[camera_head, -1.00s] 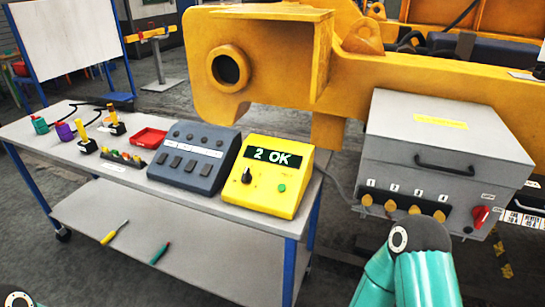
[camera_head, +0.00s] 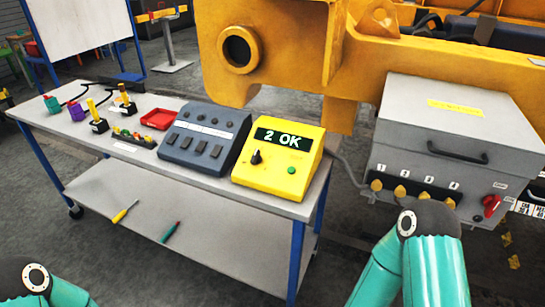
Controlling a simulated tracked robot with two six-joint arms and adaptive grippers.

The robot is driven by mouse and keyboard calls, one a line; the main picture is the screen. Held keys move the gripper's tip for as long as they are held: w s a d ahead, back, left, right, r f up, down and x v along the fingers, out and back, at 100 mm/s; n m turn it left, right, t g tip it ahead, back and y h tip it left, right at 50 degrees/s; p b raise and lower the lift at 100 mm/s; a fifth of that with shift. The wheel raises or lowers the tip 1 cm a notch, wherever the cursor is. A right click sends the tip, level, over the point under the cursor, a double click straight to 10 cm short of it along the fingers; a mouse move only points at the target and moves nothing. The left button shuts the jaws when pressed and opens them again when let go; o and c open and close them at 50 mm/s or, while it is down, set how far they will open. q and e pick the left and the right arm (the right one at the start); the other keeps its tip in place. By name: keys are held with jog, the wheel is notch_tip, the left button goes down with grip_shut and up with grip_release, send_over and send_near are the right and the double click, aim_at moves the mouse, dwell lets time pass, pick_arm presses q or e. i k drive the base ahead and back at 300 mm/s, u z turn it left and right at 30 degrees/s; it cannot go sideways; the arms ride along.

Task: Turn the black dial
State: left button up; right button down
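The black dial (camera_head: 256,157) is a small knob on the sloped front of a yellow box (camera_head: 268,180). The box stands at the right end of the grey table, and its display (camera_head: 283,139) reads "2 OK". A green button (camera_head: 291,170) sits to the right of the dial. Parts of my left arm show at the bottom left, and parts of my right arm show at the bottom right in front of the grey cabinet. Neither gripper is in the picture, and nothing of mine touches the dial.
A dark grey switch box (camera_head: 203,138) stands left of the yellow box. A red tray (camera_head: 158,119) and several small tools lie further left on the table (camera_head: 230,190). The grey cabinet (camera_head: 450,130), with a red rotary switch (camera_head: 491,205), stands at right below a large yellow casting (camera_head: 300,60).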

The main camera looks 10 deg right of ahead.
aim_at(257, 158)
jog(key=z, duration=0.9)
jog(key=i, duration=0.15)
jog(key=u, duration=3.05)
jog(key=k, duration=1.3)
jog(key=z, duration=0.35)
jog(key=i, duration=0.8)
jog(key=z, duration=0.6)
jog(key=i, duration=0.4)
jog(key=z, duration=0.1)
